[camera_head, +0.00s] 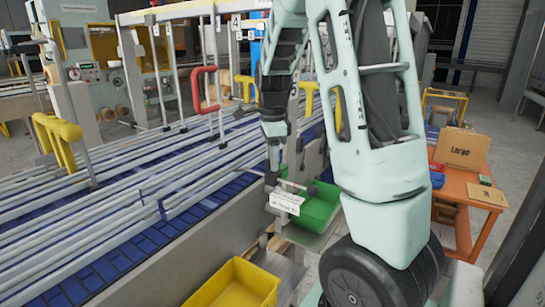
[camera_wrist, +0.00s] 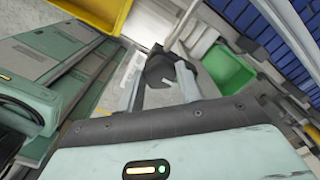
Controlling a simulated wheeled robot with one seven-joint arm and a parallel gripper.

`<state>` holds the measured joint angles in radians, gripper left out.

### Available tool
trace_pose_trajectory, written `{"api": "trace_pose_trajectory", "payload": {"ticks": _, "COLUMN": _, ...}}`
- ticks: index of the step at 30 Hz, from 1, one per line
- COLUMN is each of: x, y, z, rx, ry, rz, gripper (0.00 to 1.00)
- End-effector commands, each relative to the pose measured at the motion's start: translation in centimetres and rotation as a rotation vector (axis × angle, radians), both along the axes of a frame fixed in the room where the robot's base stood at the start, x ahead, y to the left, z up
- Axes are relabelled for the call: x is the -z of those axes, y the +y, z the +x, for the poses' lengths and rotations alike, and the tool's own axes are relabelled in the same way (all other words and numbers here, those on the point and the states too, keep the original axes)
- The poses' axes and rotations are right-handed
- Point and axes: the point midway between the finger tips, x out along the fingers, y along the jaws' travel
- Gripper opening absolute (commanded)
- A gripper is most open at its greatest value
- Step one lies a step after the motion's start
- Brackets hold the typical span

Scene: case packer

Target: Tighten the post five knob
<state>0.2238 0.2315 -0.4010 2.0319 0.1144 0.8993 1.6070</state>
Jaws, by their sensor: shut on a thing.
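My gripper shows in the wrist view (camera_wrist: 161,75) with its two grey fingers on either side of a dark, round-lobed knob (camera_wrist: 160,70). It is shut on this knob. A pale bar or post runs up beyond the knob, partly hidden. In the head view my gripper (camera_head: 272,178) points down at the near side of the conveyor, beside a white label plate (camera_head: 285,203). The knob cannot be made out there. No number five is readable, so I cannot tell from the label which post this is.
The blue-belted conveyor (camera_head: 110,272) with long guide rails lies left. A green bin (camera_head: 318,208) is just right of my gripper, also in the wrist view (camera_wrist: 229,70). A yellow bin (camera_head: 235,285) stands below. An orange table (camera_head: 480,213) with a "Large" box (camera_head: 461,150) is right.

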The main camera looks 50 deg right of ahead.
Motion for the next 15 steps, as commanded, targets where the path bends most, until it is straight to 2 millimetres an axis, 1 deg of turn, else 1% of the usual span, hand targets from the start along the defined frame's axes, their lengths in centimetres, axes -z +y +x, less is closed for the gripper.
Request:
{"api": "trace_pose_trajectory", "payload": {"ticks": 1, "x": -0.11, "y": -0.12, "z": 0.03, "rx": 0.003, "ry": -0.002, "rz": -0.002, "gripper": 0.38}}
{"api": "trace_pose_trajectory", "payload": {"ticks": 2, "x": -0.1, "y": -0.11, "z": 0.02, "rx": 0.003, "ry": -0.002, "rz": -0.002, "gripper": 0.46}}
{"api": "trace_pose_trajectory", "payload": {"ticks": 3, "x": -0.1, "y": -0.1, "z": 0.03, "rx": 0.003, "ry": -0.002, "rz": -0.002, "gripper": 0.57}}
{"api": "trace_pose_trajectory", "payload": {"ticks": 11, "x": -0.05, "y": -0.04, "z": 0.02, "rx": 0.001, "ry": -0.001, "rz": -0.001, "gripper": 0.57}}
{"api": "trace_pose_trajectory", "payload": {"ticks": 15, "x": -0.67, "y": -0.04, "z": 0.1, "rx": -0.001, "ry": -0.003, "rz": -0.001, "gripper": 0.57}}
